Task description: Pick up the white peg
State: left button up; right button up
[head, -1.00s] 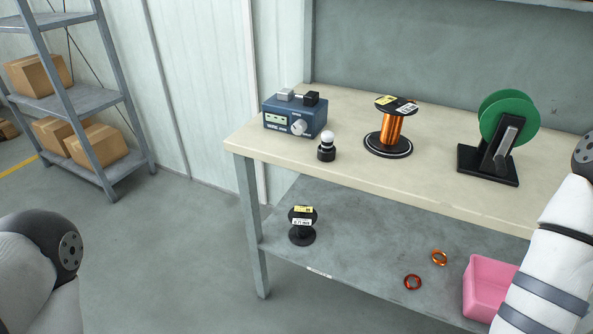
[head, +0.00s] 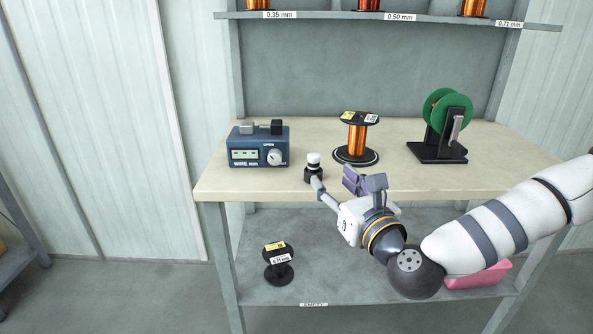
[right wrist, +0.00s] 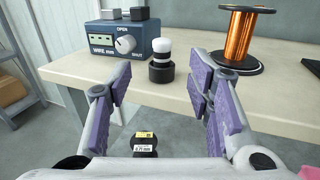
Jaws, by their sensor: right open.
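The white peg (head: 313,158) stands upright in a small black holder (head: 313,173) near the front edge of the workbench. The peg also shows in the right wrist view (right wrist: 162,49), with its black holder below it (right wrist: 161,70). My right gripper (head: 335,188) is open and empty, in front of the bench edge and close to the peg. In the right wrist view its purple-padded fingers (right wrist: 160,93) are spread wide, with the peg beyond them, roughly midway. My left gripper is not in view.
A blue wire gauge box (head: 259,147) stands left of the peg. A copper wire spool (head: 357,140) and a green reel on a black stand (head: 444,125) stand to the right. An empty black spool (head: 278,264) and a pink bin (head: 480,275) are on the lower shelf.

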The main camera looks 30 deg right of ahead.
aim_at(316, 162)
jog(key=x, duration=1.1)
jog(key=shift+w+d+f, duration=0.1)
jog(key=shift+d+f, duration=0.1)
jog(key=shift+f, duration=0.05)
grip_shut()
